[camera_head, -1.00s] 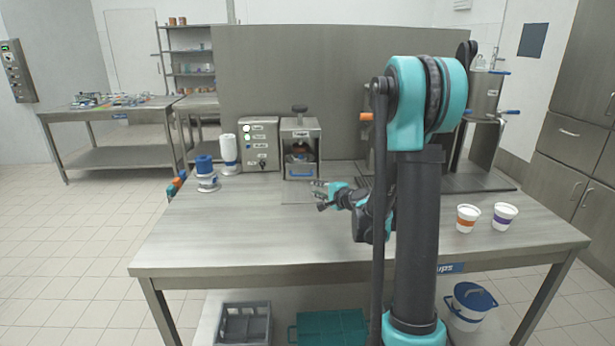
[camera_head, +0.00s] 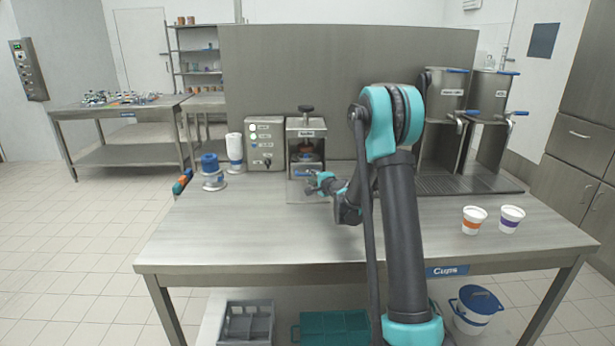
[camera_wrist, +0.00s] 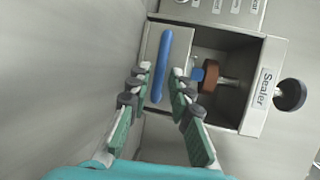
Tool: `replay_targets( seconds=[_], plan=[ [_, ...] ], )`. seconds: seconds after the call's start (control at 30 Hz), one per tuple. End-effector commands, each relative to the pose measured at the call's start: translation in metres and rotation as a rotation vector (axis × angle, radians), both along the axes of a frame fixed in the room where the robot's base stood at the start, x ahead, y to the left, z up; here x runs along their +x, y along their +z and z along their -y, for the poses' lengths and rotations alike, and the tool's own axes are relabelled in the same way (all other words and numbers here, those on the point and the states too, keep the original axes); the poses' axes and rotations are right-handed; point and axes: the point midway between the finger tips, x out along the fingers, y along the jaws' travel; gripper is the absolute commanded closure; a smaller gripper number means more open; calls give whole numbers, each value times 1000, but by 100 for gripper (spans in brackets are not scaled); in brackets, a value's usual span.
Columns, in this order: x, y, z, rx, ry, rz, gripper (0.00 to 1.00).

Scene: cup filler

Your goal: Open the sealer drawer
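The sealer (camera_head: 319,133) is a grey metal box with a black knob on top, at the back of the table. In the wrist view it shows turned on its side, with its label (camera_wrist: 264,88) at the right and a brown plunger inside the opening. Its drawer front (camera_wrist: 151,45) carries a long blue handle (camera_wrist: 161,62). My gripper (camera_head: 308,180) is at the sealer's front, and in the head view it partly covers the drawer. In the wrist view my gripper (camera_wrist: 160,72) is open, its fingertips on either side of the handle with gaps showing. The drawer looks shut.
A control box (camera_head: 265,144) stands close left of the sealer, beside a white bottle (camera_head: 235,150) and a blue-topped container (camera_head: 212,171). Dispensers (camera_head: 440,115) stand at the right. Two white cups (camera_head: 473,220) stand at the front right. The table's front left is clear.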

Motion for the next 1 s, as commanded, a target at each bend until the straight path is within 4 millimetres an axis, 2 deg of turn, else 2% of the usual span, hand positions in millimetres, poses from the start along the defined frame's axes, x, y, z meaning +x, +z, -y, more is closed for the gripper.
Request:
replay_targets(
  seconds=[0.1, 0.23, 0.63, 0.67, 0.83, 1.0],
  plan=[
    [17, -4, -8, -2, 1, 0, 80],
    [30, -6, -13, 0, 1, 0, 80],
    [36, -8, -16, -1, 0, 0, 80],
    [36, -8, -16, -1, 0, 0, 81],
    [36, -8, -16, -1, 0, 0, 100],
    [36, -8, -15, -1, 0, 0, 100]
  ],
)
